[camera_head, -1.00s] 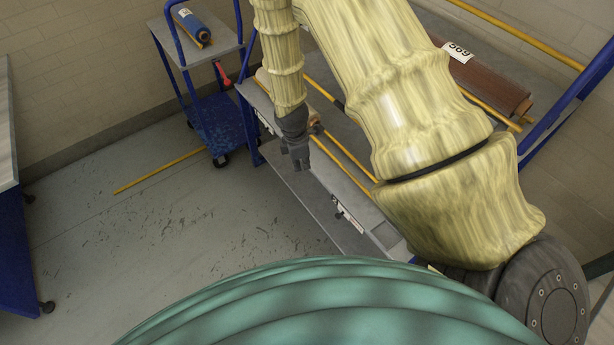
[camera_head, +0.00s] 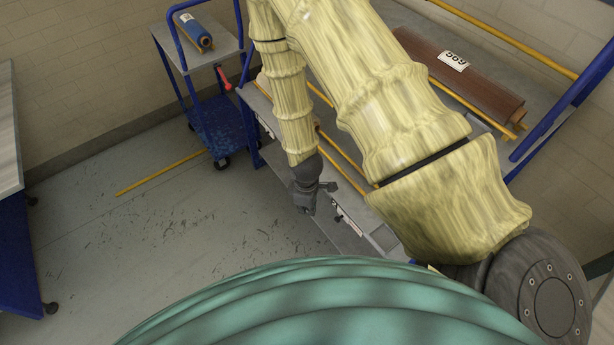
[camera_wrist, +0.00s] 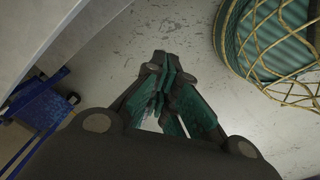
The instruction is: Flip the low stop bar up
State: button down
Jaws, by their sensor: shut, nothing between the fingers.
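Several yellow bars run along the grey rack on the right. One lies along its near edge (camera_head: 342,158), partly hidden by my arm, and another lies in front of the brown roll (camera_head: 465,98). I cannot tell for sure which is the low stop bar. My gripper (camera_head: 307,207) is shut and empty, pointing down beside the near edge of the rack, close to a white label strip (camera_head: 346,218). No contact with a bar can be made out. In the wrist view my gripper's fingers (camera_wrist: 160,65) meet above bare floor, and no bar lies between them.
The floor between is clear.

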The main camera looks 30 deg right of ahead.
jog(key=shift+s, duration=0.15)
jog(key=s+a+r+m+p, duration=0.2)
jog(key=s+r+m+p, duration=0.1)
jog(key=s, duration=0.6)
jog(key=s+a+r+m+p, duration=0.2)
jog(key=s+r+m+p, duration=0.2)
jog(key=s+m+p, duration=0.2)
jog(key=s+p, duration=0.2)
jog(key=s, duration=0.1)
jog(key=shift+s+a+r, duration=0.2)
jog(key=shift+s+r, duration=0.05)
jog(key=shift+r, duration=0.05)
